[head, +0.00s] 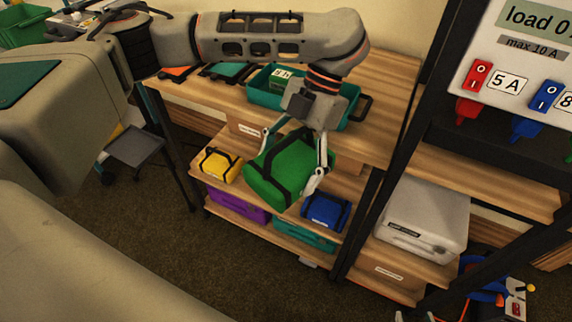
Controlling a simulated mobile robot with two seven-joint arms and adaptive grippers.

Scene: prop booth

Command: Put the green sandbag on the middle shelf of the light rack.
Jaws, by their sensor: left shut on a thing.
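The green sandbag (275,182), with black straps, hangs tilted in my left gripper (296,165). The gripper's fingers are on both sides of it. In the picture it lies over the middle shelf (245,185) of the light wooden rack, between a yellow bag (220,165) and a blue bag (326,211). I cannot tell whether it touches the shelf; it hides part of the shelf behind it. My right gripper is not in view.
A purple bag (238,206) and a teal bag (303,236) lie on the shelf below. A teal tray (262,98) stands on the rack's top. To the right, past a black post (385,190), a grey case (425,220) sits on another shelf.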

